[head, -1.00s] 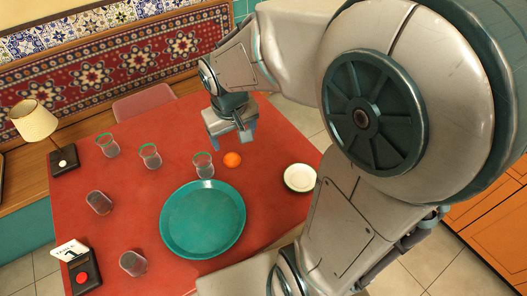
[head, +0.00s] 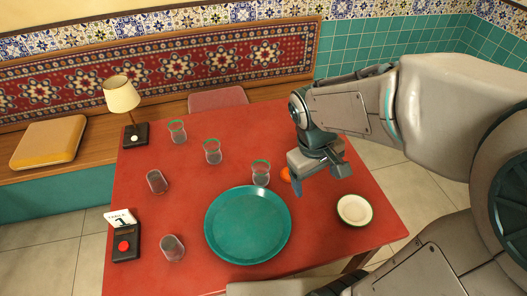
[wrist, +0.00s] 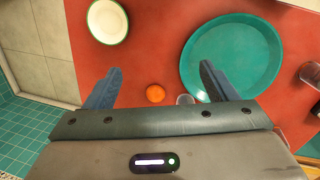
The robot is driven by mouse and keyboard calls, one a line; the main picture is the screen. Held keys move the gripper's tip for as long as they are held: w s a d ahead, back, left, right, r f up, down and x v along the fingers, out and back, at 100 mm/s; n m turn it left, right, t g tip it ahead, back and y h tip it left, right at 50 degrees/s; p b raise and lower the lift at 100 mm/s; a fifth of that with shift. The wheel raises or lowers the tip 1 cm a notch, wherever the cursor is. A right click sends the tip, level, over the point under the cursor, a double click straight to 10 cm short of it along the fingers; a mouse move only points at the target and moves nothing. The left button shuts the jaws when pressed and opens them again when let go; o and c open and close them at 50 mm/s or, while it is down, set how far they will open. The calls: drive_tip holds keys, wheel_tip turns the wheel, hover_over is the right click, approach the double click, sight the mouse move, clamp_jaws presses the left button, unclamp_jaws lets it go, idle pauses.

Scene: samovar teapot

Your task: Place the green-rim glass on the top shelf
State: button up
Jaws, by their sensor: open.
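Three green-rim glasses stand on the red table: one at the back left (head: 177,131), one in the middle (head: 213,151) and one by the tray's far edge (head: 261,173). My gripper (head: 320,180) is open and empty above the table, right of the nearest glass and over the orange's side. In the wrist view, my gripper's fingers (wrist: 160,70) are spread apart. A glass (wrist: 186,99), partly hidden by the gripper, shows between them beside the orange (wrist: 155,93). No shelf is in view.
A teal tray (head: 248,225) lies at the table's front middle, with a green-rimmed white plate (head: 355,210) to its right. Two more glasses stand at the left (head: 157,181) and front (head: 172,248). A lamp (head: 121,95) and a button box (head: 126,246) are further left.

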drive_tip(key=w+a+f+n+h+b, duration=0.2)
drive_tip(key=w+a+f+n+h, duration=0.2)
drive_tip(key=w+f+n+h, duration=0.55)
drive_tip(key=w+a+f+n+t+h+b, duration=0.2)
drive_tip(key=w+a+n+t+h, duration=0.3)
drive_tip(key=a+n+t, duration=0.6)
drive_tip(key=y, duration=0.2)
approach(267, 164)
drive_tip(key=shift+w+d+g+h, duration=0.25)
drive_tip(key=shift+w+d+g, duration=0.05)
drive_tip(key=shift+w+d, duration=0.3)
drive_tip(key=shift+m+x, duration=0.25)
drive_tip(key=shift+x, duration=0.7)
drive_tip(key=shift+p+x, duration=0.35)
drive_tip(key=shift+x, duration=2.5)
drive_tip(key=shift+a, duration=0.1)
drive_tip(key=c, duration=1.1)
drive_tip(key=shift+c, duration=0.4)
